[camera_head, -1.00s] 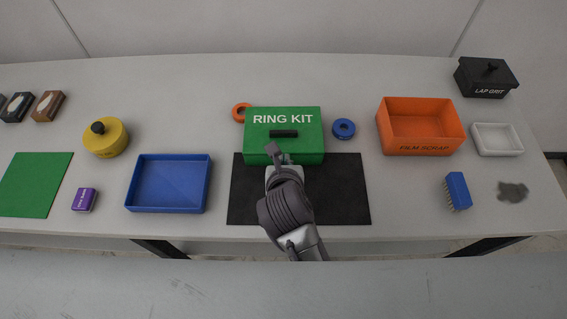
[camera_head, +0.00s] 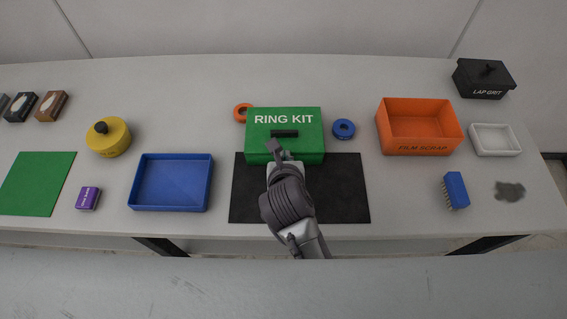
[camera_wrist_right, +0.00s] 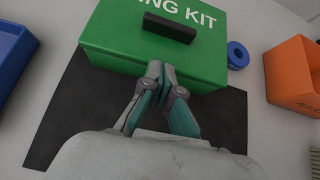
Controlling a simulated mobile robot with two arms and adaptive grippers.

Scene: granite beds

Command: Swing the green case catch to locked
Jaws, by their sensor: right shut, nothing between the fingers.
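The green case (camera_head: 305,119), lettered RING KIT, stands closed at the back of a black mat (camera_head: 343,190), with a black bar (camera_head: 284,133) on its lid. It also shows in the right wrist view (camera_wrist_right: 110,36), with the black bar (camera_wrist_right: 170,27). My right gripper (camera_head: 274,149) is at the front edge of the case, left of its middle. In the right wrist view its fingers (camera_wrist_right: 160,70) are shut together against or just before the front face. I cannot make out the catch; the gripper covers part of the front. My left gripper is not in view.
A blue ring (camera_head: 343,128) lies right of the case and an orange ring (camera_head: 242,112) left of it. A blue tray (camera_head: 171,205) is left of the mat. An orange bin (camera_head: 420,112) stands at right. The mat's right part is clear.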

